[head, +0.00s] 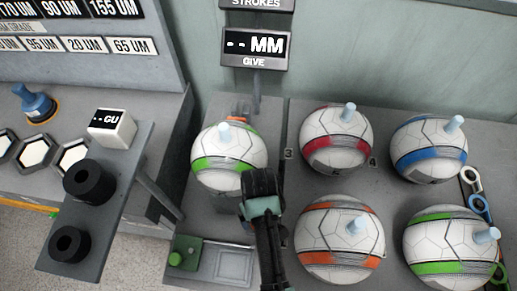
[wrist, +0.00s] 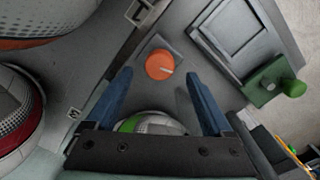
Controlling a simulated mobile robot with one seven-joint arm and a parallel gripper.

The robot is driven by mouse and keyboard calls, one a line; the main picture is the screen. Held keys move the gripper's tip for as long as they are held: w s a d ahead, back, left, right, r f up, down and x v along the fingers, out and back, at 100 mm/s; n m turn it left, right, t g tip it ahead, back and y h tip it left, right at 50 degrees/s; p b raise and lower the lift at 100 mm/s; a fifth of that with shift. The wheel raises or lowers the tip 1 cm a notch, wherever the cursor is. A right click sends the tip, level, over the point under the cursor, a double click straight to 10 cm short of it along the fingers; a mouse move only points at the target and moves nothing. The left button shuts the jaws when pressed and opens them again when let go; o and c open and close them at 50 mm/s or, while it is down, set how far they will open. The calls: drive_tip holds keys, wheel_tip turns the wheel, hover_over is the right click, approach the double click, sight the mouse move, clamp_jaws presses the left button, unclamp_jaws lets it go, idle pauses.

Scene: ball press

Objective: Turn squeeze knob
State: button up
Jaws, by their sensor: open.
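An orange round knob (wrist: 160,65) with a pale pointer line sits on a grey plate in the wrist view. It looks like the squeeze knob, though no label shows. My gripper (wrist: 158,80) is open, its two blue fingers on either side of the knob's line of view. The knob lies just beyond the fingertips; I see no contact. In the head view my gripper (head: 262,186) is at the lower right of a green-striped ball (head: 222,150), and the knob is hidden there. Part of this ball (wrist: 152,123) shows between the fingers in the wrist view.
A green block with a round button (head: 184,251) and a recessed grey tray (head: 233,265) stand at the front left. Red (head: 336,139), blue (head: 429,149), orange (head: 340,239) and green (head: 452,247) striped balls crowd the right. A display (head: 256,48) reads "--MM".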

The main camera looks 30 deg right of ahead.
drive_tip(key=shift+f, duration=2.15)
drive_tip(key=shift+c, duration=0.2)
clamp_jaws()
drive_tip(key=shift+r, duration=0.1)
drive_tip(key=shift+w+m+p, duration=0.1)
drive_tip(key=shift+m+p, duration=0.45)
drive_tip(key=shift+m, duration=0.45)
drive_tip(key=m+p, duration=0.1)
drive_tip(key=m, duration=0.2)
drive_tip(key=shift+r+m+p, duration=0.1)
drive_tip(key=shift+m+p, duration=0.2)
drive_tip(key=m+p, duration=0.1)
drive_tip(key=m, duration=0.4)
drive_tip(key=shift+p, duration=0.3)
drive_tip(key=c, duration=1.3)
unclamp_jaws()
